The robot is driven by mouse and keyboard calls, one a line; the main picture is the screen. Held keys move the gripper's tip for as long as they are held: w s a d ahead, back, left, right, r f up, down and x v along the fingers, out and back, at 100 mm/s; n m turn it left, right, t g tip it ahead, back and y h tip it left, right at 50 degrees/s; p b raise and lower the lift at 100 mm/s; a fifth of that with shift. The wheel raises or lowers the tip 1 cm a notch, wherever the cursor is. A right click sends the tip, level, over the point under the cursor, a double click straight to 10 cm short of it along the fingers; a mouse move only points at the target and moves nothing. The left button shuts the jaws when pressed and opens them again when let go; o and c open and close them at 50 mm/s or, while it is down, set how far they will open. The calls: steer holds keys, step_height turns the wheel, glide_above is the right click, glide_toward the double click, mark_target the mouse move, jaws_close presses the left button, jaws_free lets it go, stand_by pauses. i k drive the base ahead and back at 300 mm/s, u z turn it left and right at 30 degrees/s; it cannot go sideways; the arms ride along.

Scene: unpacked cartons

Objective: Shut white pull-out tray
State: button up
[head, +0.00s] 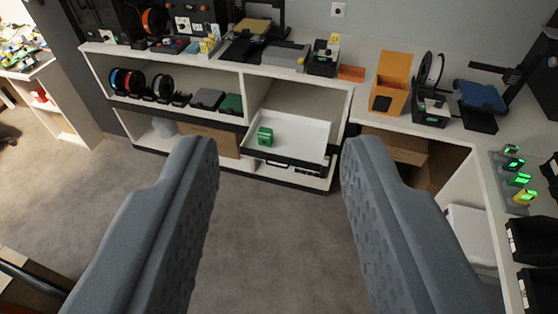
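The white pull-out tray (301,131) is in the low shelf unit at the back, right of the picture's middle. It sticks out from its bay, with a dark front edge. A small green box (265,137) stands in it near the left side. My gripper (273,145) is open and empty, its two grey fingers spread wide in the foreground. The tray appears between the fingertips but lies well beyond them, across the floor. Nothing hides the tray's front.
Grey carpet (265,235) lies clear before the shelf unit (230,58). Spools stand in the left bay. A worktop (505,135) with printers and an orange box (391,82) runs along the right. Cardboard cartons (398,146) sit under it. A brown edge (28,290) is at lower left.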

mark_target(300, 142)
steer(key=i, duration=0.9)
steer(key=z, duration=0.05)
